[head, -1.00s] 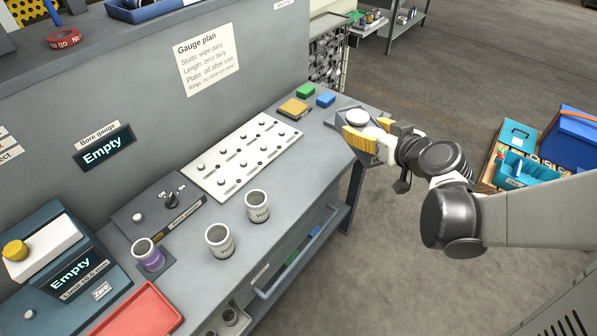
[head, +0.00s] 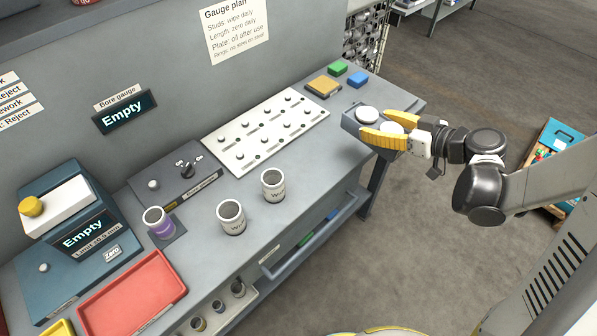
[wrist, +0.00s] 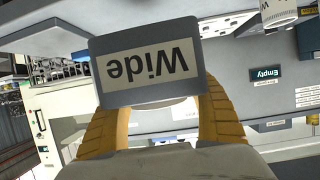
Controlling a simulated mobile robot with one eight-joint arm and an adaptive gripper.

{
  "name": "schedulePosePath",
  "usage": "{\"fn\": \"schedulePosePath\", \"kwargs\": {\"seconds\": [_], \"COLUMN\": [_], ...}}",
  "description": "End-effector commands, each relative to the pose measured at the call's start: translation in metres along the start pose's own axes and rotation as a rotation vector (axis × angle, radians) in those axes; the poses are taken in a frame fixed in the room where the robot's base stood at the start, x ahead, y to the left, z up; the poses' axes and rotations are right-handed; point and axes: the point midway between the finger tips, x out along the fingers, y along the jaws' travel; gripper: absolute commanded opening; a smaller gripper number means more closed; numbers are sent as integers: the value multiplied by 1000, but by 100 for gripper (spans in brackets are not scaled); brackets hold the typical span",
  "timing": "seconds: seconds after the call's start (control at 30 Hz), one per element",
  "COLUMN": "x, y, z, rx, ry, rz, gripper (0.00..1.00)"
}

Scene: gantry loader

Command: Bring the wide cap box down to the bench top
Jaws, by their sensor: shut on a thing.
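The wide cap box (head: 351,120) is a small grey box with white round caps showing in its top. It is at the right end of the bench top (head: 310,150) in the head view. I cannot tell whether its base touches the bench. In the wrist view the box (wrist: 101,88) shows a "Wide" label, upside down in the picture. My gripper (head: 376,125) is shut on the box, with one yellow finger on each side. The fingers also show in the wrist view, below the label, and the label face hides their tips.
Green (head: 337,68), blue (head: 358,79) and tan (head: 323,86) blocks lie behind the box. A white studded plate (head: 265,130) is to its left. Two white cups (head: 231,217) stand near the front edge. A red tray (head: 132,296) lies at the front left.

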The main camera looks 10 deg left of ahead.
Motion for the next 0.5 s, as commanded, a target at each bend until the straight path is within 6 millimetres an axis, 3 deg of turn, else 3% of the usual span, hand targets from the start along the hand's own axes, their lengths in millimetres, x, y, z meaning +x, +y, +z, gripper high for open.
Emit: {"fn": "schedulePosePath", "kwargs": {"seconds": [0.17,0.5], "x": [23,111], "y": [-4,0], "z": [7,21], "rx": [-18,-18], "ry": [3,2], "rz": [-42,-41], "gripper": [26,26]}}
